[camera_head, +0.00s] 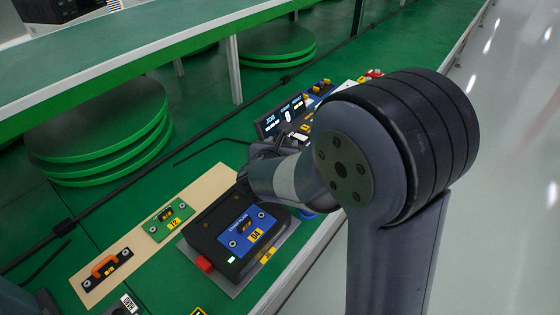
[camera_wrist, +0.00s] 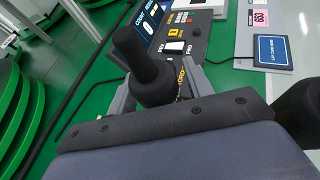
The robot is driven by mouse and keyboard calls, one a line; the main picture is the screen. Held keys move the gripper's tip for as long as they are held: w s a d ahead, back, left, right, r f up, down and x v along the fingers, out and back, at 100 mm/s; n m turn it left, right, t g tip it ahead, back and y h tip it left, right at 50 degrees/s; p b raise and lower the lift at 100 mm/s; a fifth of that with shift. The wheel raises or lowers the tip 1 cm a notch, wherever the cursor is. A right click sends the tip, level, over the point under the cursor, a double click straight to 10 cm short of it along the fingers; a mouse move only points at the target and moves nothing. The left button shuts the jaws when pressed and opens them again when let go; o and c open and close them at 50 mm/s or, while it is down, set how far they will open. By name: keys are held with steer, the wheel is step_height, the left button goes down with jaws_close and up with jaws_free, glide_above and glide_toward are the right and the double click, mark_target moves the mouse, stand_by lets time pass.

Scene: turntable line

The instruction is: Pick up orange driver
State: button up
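I cannot clearly make out an orange driver in either view. The plain orange part that shows is an orange handle (camera_head: 105,266) on a small black plate, lying on a beige board (camera_head: 208,186) at the lower left of the head view. My gripper (camera_head: 262,150) is above the green bench, beyond the black box, and my arm hides much of it. In the wrist view, a dark, round-ended cylinder (camera_wrist: 140,55) stands out between the grey fingers of my gripper (camera_wrist: 158,90). I cannot tell whether the fingers press on it. Some yellow shows beside it.
A black box with a blue plate (camera_head: 248,232) and a red button (camera_head: 204,264) sits below my gripper. A green plate (camera_head: 168,219) lies on the beige board. A display panel (camera_head: 283,118) stands beyond my gripper. Green turntable discs (camera_head: 95,135) are at the left.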

jaws_close()
stand_by(0.3)
